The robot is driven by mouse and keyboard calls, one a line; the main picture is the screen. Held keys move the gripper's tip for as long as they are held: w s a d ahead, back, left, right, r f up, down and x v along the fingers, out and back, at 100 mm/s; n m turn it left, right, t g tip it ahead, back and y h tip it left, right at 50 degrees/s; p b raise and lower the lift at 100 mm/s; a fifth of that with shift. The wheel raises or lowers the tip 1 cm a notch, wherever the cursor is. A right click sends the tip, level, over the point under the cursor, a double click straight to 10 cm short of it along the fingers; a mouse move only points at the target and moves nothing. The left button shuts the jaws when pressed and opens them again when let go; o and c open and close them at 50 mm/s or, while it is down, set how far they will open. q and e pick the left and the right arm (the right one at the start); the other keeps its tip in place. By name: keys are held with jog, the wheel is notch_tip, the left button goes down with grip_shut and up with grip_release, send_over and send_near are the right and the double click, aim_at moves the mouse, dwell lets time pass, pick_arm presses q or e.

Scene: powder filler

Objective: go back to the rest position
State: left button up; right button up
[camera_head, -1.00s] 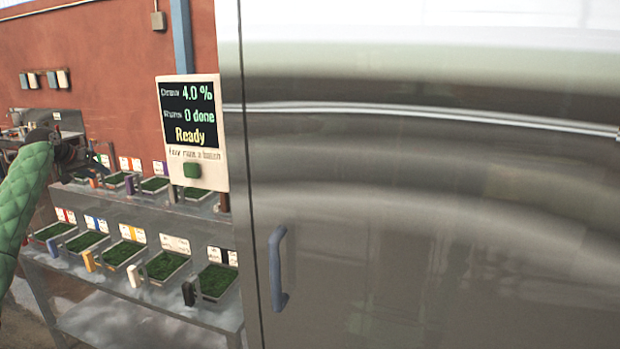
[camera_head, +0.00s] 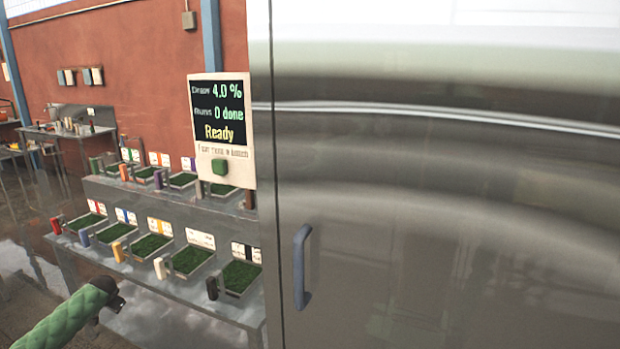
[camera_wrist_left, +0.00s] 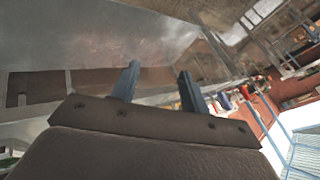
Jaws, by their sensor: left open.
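My left arm comes in at the bottom left of the head view in a green quilted sleeve, and its dark left gripper (camera_head: 115,298) is at the end, in front of the lower shelf. In the left wrist view the left gripper (camera_wrist_left: 160,85) shows two fingers standing apart with nothing between them. Its fingers point toward a blurred grey surface. My right gripper is in neither view.
A large steel cabinet (camera_head: 450,220) with a blue handle (camera_head: 301,267) fills the right. A panel (camera_head: 222,130) reads 4.0 %, 0 done, Ready, above a green button (camera_head: 219,167). A two-tier rack (camera_head: 170,290) holds several green-filled trays. A table (camera_head: 75,132) stands behind.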

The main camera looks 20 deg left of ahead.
pick_arm(q)
jog(key=s+d+f+m+g+y, duration=0.1)
jog(key=s+f+m, duration=0.3)
jog(key=s+f, duration=1.1)
jog(key=s+d+f+m+y, duration=0.1)
jog(key=s+f+m, duration=0.3)
jog(key=s+f, duration=1.15)
jog(key=s+d+f+n+h, duration=0.1)
jog(key=s+d+f, duration=0.4)
jog(key=d, duration=0.6)
jog(key=s+d+f+n+g+h, duration=0.1)
jog(key=s+d+f+h, duration=0.15)
jog(key=d+f, duration=0.6)
jog(key=s+d+f+n+h, duration=0.1)
jog(key=s+d+f, duration=0.25)
jog(key=d, duration=0.95)
jog(key=s+d+f+n+h+b, duration=0.1)
jog(key=d+h, duration=0.3)
jog(key=d, duration=3.4)
jog(key=shift+s+d+f+n+g+b, duration=0.2)
jog(key=shift+s+f+n+g+b, duration=0.15)
jog(key=shift+f+n, duration=0.25)
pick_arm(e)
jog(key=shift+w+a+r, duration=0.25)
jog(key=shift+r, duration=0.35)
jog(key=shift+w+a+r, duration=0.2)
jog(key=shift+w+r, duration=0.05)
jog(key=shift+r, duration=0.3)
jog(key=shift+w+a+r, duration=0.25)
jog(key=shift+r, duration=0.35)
